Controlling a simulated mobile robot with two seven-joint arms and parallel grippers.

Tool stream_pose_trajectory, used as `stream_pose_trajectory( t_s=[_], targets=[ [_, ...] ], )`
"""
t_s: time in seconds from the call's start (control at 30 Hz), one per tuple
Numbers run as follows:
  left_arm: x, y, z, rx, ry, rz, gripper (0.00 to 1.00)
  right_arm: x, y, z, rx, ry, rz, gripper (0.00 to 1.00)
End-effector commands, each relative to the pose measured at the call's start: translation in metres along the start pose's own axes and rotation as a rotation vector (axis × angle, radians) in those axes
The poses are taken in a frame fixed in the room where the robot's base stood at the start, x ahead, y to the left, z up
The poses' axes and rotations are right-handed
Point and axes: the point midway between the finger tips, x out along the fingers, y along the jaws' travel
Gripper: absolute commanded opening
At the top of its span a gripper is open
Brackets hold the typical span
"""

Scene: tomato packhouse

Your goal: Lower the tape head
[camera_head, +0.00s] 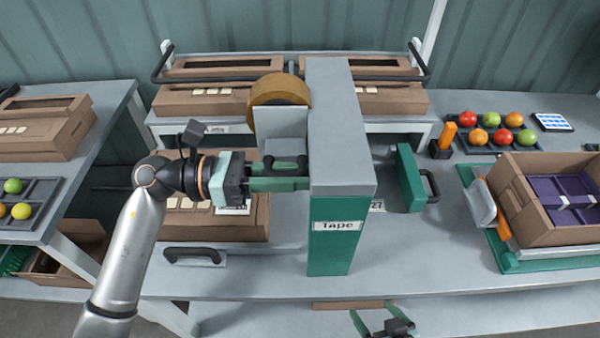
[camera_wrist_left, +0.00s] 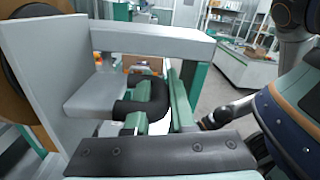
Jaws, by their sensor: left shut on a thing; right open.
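The tape machine has a grey arm and a green post (camera_head: 330,258) labelled Tape. Its tape head (camera_head: 282,125) is a grey plate and block with a brown tape roll (camera_head: 278,92) above. My left gripper (camera_head: 285,178) is shut on the tape head's black handle (camera_head: 285,160). In the left wrist view the black handle (camera_wrist_left: 150,98) shows between the green fingers, beside the grey head block (camera_wrist_left: 97,98). A brown carton (camera_head: 175,228) lies below the head, partly hidden by my left arm. My right gripper (camera_head: 383,322) is open and empty at the bottom edge.
A green block with a black handle (camera_head: 412,178) stands right of the post. An open carton (camera_head: 560,235) with purple inserts sits on a green-edged stand at the right. Tomatoes (camera_head: 478,137) lie in a dark tray behind it. The bench front is mostly clear.

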Motion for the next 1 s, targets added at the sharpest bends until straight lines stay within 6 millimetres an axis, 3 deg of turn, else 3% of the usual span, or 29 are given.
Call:
stream_pose_trajectory(
  t_s=[0.4,0.67,0.87,0.9,1.0],
  targets=[
    [0.000,0.010,-0.052,0.001,0.003,0.000,0.00,0.038,-0.006,0.041,0.001,-0.022,-0.020,0.95],
    [0.000,0.011,-0.059,-0.001,0.003,-0.001,0.00,0.044,-0.019,0.019,-0.007,0.009,-0.052,0.95],
    [0.000,0.011,-0.060,-0.005,0.007,-0.001,0.00,0.043,-0.018,0.019,-0.010,0.008,-0.051,0.95],
    [0.000,0.012,-0.061,-0.005,0.008,0.000,0.26,0.043,-0.018,0.020,-0.011,0.007,-0.051,0.95],
    [0.000,0.012,-0.060,-0.004,0.006,0.000,0.37,0.043,-0.018,0.022,-0.011,0.003,-0.050,0.95]
  ],
)
